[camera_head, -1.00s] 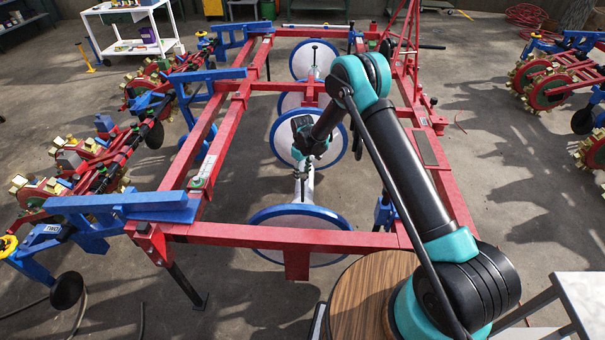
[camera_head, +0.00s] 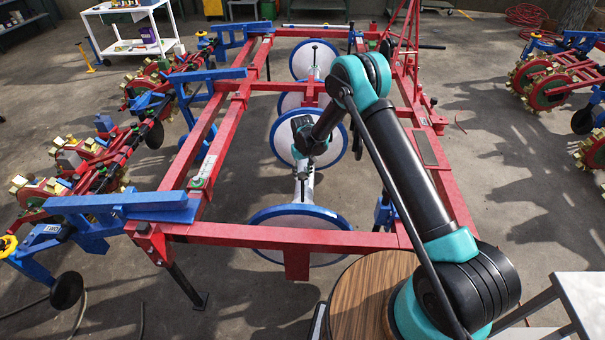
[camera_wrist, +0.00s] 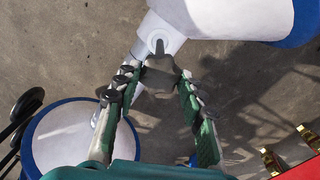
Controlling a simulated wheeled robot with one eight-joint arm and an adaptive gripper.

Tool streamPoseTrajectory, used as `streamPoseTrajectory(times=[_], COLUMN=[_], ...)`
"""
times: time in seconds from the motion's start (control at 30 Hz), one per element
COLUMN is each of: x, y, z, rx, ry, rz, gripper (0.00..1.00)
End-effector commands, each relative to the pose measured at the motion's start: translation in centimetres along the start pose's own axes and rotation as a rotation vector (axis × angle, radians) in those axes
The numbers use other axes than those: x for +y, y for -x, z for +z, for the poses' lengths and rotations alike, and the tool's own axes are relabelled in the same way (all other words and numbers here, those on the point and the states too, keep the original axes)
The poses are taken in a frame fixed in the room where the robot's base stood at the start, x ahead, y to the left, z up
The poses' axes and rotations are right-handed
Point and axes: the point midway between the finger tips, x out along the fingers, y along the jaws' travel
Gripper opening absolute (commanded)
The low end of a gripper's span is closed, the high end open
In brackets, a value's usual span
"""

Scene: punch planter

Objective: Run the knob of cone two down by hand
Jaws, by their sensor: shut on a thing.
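My gripper (camera_wrist: 157,80) is shut on a grey knob (camera_wrist: 160,68) that sits between its two green-padded fingers, in front of a white tube of a seed cone. A white cone with a blue rim (camera_wrist: 250,14) fills the top right of the wrist view, and another (camera_wrist: 75,140) shows at lower left. In the head view my gripper (camera_head: 303,165) reaches down inside the red frame, between a middle cone (camera_head: 283,130) and the nearest cone (camera_head: 300,218). The knob is too small to make out there. I cannot tell a number on any cone.
The red frame (camera_head: 270,236) surrounds the cones, with its bars close to my arm. Blue brackets and planter wheels (camera_head: 40,190) stand at left. A wooden round top (camera_head: 360,295) is near my base. A white cart (camera_head: 130,40) stands at the back left.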

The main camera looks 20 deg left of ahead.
Motion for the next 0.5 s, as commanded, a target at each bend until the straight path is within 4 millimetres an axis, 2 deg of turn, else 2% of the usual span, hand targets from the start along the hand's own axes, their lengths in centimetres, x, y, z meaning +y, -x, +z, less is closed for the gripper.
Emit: streamPoseTrajectory(times=[0.2,0.23,0.4,0.5], x=[0.00,0.00,0.00,0.00], y=[0.02,0.02,0.01,0.01], z=[-0.02,-0.02,-0.02,-0.01], rx=[0.000,0.000,0.000,0.000], ry=[0.001,0.001,0.001,0.001], rz=[0.000,0.000,0.000,0.000], gripper=[0.11,0.42,0.61,0.61])
